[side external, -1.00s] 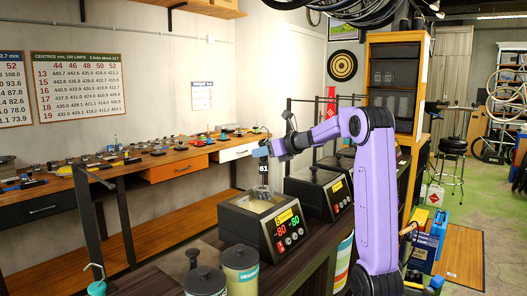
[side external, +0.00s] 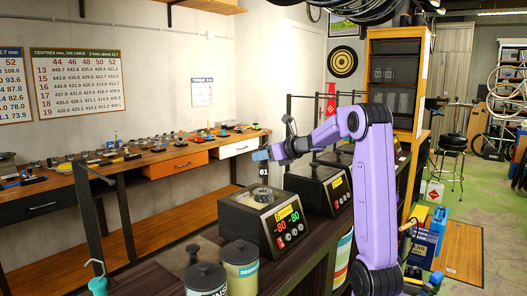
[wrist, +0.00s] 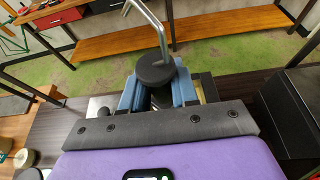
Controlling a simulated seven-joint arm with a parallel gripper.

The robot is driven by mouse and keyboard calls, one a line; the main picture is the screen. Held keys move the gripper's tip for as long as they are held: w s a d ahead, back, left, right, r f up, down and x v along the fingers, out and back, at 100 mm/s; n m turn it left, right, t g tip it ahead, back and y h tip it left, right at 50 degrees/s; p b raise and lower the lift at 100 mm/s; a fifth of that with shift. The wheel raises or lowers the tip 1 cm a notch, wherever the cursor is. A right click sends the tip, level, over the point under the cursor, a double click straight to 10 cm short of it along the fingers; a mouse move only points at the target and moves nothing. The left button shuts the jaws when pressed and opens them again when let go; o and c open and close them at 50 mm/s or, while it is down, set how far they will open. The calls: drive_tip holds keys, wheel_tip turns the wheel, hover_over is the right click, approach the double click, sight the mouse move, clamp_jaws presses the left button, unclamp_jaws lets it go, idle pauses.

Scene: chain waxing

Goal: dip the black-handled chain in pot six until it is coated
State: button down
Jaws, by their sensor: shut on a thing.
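My gripper (side external: 262,155) is above the front wax pot (side external: 236,212), its blue fingers shut on the black handle (wrist: 156,72). In the wrist view the handle sits between the fingers (wrist: 157,92), with a bent metal hook rising from it. In the side view a dark round shape (side external: 262,194), apparently the chain on its holder, is at the pot's mouth below a tag reading 61. How deep it sits and its coating cannot be told. The pot's front panel shows 80 twice under a yellow label; its pot number is too small to read surely.
A second similar pot (side external: 322,197) stands just behind to the right. A long wooden bench (side external: 140,165) with parts runs along the wall.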

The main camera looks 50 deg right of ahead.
drive_tip(key=shift+f, duration=4.1)
idle(3.9)
